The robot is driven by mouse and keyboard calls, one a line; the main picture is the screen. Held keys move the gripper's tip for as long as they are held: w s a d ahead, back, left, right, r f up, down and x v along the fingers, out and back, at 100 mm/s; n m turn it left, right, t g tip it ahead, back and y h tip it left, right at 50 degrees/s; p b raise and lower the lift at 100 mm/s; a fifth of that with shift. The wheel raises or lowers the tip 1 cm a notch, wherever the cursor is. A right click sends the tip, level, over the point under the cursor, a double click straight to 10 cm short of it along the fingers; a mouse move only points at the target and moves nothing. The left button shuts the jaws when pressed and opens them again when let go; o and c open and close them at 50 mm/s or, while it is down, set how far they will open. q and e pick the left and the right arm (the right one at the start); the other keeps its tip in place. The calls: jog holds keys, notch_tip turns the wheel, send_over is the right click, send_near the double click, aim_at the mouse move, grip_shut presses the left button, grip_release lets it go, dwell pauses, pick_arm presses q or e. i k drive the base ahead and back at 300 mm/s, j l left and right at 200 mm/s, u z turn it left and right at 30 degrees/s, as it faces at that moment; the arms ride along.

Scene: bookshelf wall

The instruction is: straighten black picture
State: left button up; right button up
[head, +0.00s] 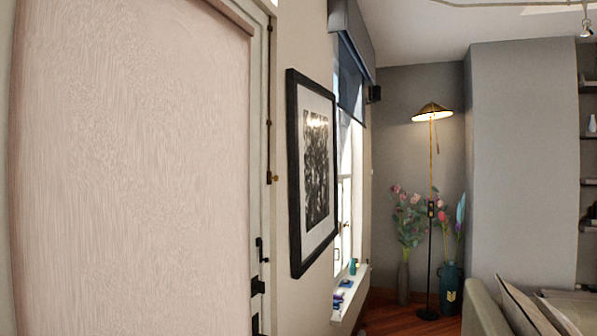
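The black-framed picture (316,170) hangs on the pale wall in the middle of the head view, between the door and the window. It has a white mat and a dark black-and-white print. I see it at a steep angle from its left side, so its near edge looks taller than its far edge. Its side edges run almost upright in the view; I cannot tell clearly how far it is tilted. Neither gripper is in view, and nothing touches the picture.
A large pale door (135,170) fills the left. A window with a blue blind (350,80) and a sill (350,295) with small objects lies beyond the picture. A lit floor lamp (432,113), vases of flowers (403,280) and a sofa (484,308) stand farther right.

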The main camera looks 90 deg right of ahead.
aim_at(312, 137)
jog(key=z, duration=2.9)
